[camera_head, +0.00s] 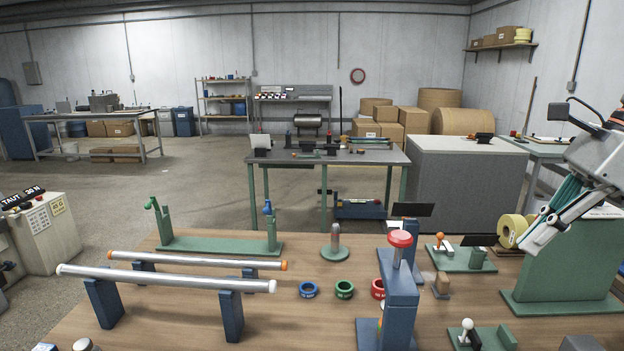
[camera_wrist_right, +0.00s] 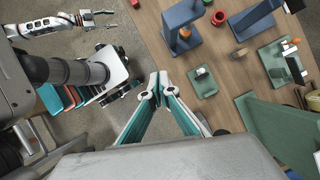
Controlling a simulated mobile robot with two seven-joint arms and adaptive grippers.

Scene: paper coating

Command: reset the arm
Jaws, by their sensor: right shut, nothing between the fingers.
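My right gripper (camera_head: 530,246) shows at the right of the head view, above the right side of the wooden bench. Its green-and-grey fingers are together and hold nothing. In the right wrist view its fingertips (camera_wrist_right: 155,88) meet over the floor beside the bench edge. My left arm is outside the head view.
The bench (camera_head: 300,325) carries a blue press with a red knob (camera_head: 400,239), two rods on stands (camera_head: 165,280), a green stand (camera_head: 220,245), small rings (camera_head: 344,289) and yellow rolls (camera_head: 512,230). A green plate fixture (camera_head: 565,265) stands below my right gripper.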

